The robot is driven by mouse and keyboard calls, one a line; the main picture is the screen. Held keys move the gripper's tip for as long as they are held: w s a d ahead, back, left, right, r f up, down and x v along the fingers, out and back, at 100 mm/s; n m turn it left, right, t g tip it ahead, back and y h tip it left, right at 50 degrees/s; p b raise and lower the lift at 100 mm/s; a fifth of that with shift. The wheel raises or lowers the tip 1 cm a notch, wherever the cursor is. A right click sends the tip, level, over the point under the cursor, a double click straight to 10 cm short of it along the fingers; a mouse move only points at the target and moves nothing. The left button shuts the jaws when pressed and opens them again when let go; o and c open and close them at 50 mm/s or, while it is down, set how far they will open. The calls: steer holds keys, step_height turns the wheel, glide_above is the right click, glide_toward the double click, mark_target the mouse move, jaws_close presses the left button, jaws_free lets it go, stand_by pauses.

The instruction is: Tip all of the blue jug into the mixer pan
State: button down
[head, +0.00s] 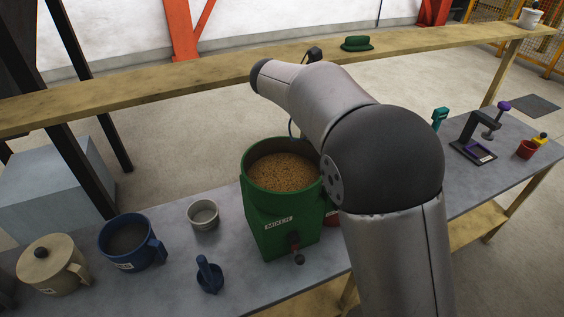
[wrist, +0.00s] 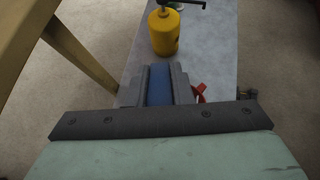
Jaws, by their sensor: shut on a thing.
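A blue jug (head: 128,243) stands upright on the bench at the left, its handle to the right, with grey material inside. The green mixer (head: 278,228), open at the top, holds tan grains (head: 285,172). My gripper (wrist: 158,80) is shut on a blue piece (wrist: 159,88) in the wrist view; I cannot tell its full shape.
A lidded beige jug (head: 52,265), a grey bowl (head: 203,214) and a small dark blue item (head: 209,275) are on the left bench. A yellow container (wrist: 163,34) is ahead in the wrist view. A wooden beam (head: 200,84) runs behind.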

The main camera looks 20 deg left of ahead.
steer(key=shift+s+a+t, duration=0.15)
steer(key=shift+s+t, duration=0.1)
steer(key=shift+t, duration=0.05)
steer(key=shift+s+a+t+h, duration=0.15)
steer(key=shift+s+t+h, duration=0.05)
steer(key=shift+t+h, duration=0.3)
steer(key=shift+s+a+r+b, duration=0.15)
steer(key=shift+s+r+b, duration=0.1)
steer(key=shift+b, duration=0.2)
steer(key=shift+s+a+r+t+h+b, duration=0.2)
steer(key=shift+t+h+b, duration=0.3)
steer(key=shift+b, duration=0.5)
steer(key=b, duration=0.2)
steer(key=s+a+t+b, duration=0.1)
steer(key=b, duration=0.1)
steer(key=s+b, duration=0.1)
steer(key=b, duration=0.1)
steer(key=shift+s+a+f+t+h, duration=0.25)
steer(key=shift+f+t+h, duration=0.05)
steer(key=shift+f+h, duration=0.1)
steer(key=shift+s+a+r, duration=0.15)
steer(key=shift+s+r, duration=0.05)
steer(key=shift+r, duration=0.2)
steer(key=shift+t, duration=0.3)
